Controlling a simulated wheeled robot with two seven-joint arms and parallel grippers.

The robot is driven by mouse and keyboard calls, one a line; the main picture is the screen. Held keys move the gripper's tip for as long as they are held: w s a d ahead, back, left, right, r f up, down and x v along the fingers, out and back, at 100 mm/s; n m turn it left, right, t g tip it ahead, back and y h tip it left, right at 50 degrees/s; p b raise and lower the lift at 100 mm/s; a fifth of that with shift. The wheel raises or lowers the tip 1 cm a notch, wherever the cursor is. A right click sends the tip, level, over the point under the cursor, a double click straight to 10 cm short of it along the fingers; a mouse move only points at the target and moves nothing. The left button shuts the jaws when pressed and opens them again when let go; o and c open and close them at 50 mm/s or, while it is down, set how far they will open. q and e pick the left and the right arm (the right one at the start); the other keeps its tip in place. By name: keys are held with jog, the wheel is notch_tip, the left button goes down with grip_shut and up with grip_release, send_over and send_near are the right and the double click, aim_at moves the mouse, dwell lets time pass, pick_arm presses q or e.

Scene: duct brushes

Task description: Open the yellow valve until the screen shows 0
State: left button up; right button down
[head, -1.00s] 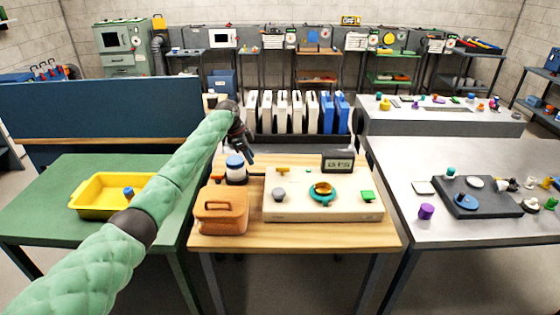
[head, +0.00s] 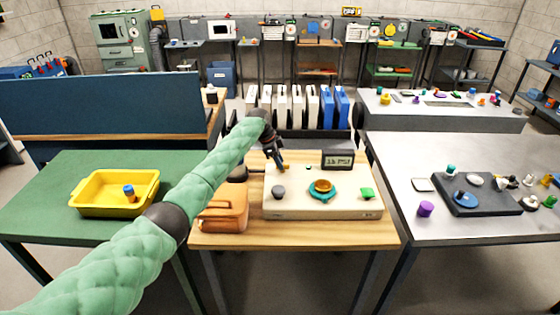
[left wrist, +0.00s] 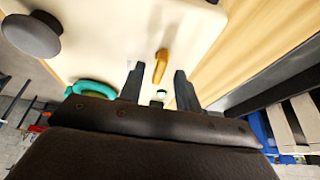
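The yellow valve is a small orange-yellow lever (left wrist: 160,66) on the cream panel box (left wrist: 100,40). In the left wrist view it lies ahead of and between the two dark fingers of my left gripper (left wrist: 158,85), which are open and apart from it. In the head view my left gripper (head: 279,162) is above the back left of the panel box (head: 300,206) and hides the lever. The screen (head: 338,159) stands at the back right of the box; its digits are too small to read surely. My right gripper is not in view.
The box also bears a grey knob (head: 278,192), a teal ring with a gold centre (head: 321,188) and a green switch (head: 367,193). An orange-brown case (head: 224,212) stands left of it. White and blue binders (head: 326,110) stand behind. The wooden table's front is clear.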

pick_arm(q)
jog(key=shift+d+f, duration=0.2)
jog(key=shift+f, duration=0.25)
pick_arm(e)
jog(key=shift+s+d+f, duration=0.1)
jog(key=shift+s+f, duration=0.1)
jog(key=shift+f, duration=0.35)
pick_arm(q)
grip_shut()
